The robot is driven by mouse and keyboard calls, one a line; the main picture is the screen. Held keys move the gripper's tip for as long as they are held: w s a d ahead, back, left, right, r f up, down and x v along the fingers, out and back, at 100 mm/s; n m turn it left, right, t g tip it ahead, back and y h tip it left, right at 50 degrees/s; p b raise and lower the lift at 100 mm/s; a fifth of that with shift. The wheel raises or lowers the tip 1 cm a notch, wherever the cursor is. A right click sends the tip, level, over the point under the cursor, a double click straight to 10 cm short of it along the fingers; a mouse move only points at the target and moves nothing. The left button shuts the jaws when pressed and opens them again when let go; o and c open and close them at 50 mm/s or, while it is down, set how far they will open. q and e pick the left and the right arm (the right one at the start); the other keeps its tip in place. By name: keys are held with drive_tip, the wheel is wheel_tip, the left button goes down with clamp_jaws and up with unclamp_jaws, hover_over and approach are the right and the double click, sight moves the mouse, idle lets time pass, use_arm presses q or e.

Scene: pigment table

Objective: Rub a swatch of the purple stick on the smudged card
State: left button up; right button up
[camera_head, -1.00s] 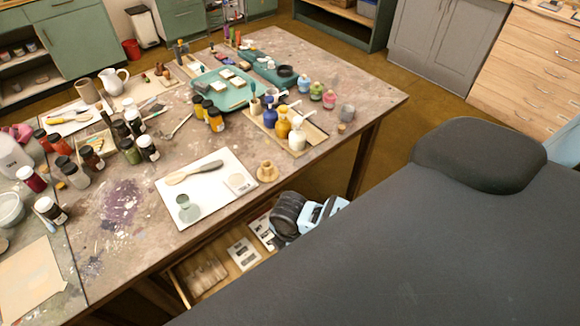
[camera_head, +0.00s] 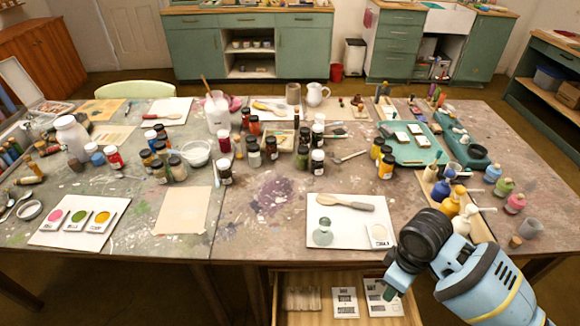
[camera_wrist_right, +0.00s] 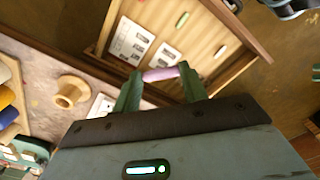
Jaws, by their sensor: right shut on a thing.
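My right gripper (camera_wrist_right: 161,75) is shut on a purple stick (camera_wrist_right: 160,74), which lies crosswise between its fingertips in the right wrist view. It is held above or near an open wooden drawer (camera_wrist_right: 240,25). In the head view my right gripper (camera_head: 391,282) is at the lower right, over the drawer's right side; the stick cannot be made out there. Two cards with printed patches, a left one (camera_head: 344,302) and a right one (camera_head: 383,297), lie in the drawer. I cannot tell which is smudged. My left gripper is not in view.
A white board (camera_head: 345,232) with a spatula (camera_head: 345,203) lies at the table's front edge, above the drawer. A small wooden pot (camera_wrist_right: 70,90) stands near that edge. A tan sheet (camera_head: 183,211) and crowded jars are further left. Bottles stand to the right.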

wheel_tip(320, 180, up, 7)
drive_tip(key=m, duration=0.4)
drive_tip(key=shift+s+f, duration=0.1)
drive_tip(key=shift+s, duration=0.05)
drive_tip(key=s+d+r+m, duration=0.1)
drive_tip(key=s+r+m, duration=0.2)
drive_tip(key=r+m, duration=0.3)
drive_tip(key=shift+r, duration=0.7)
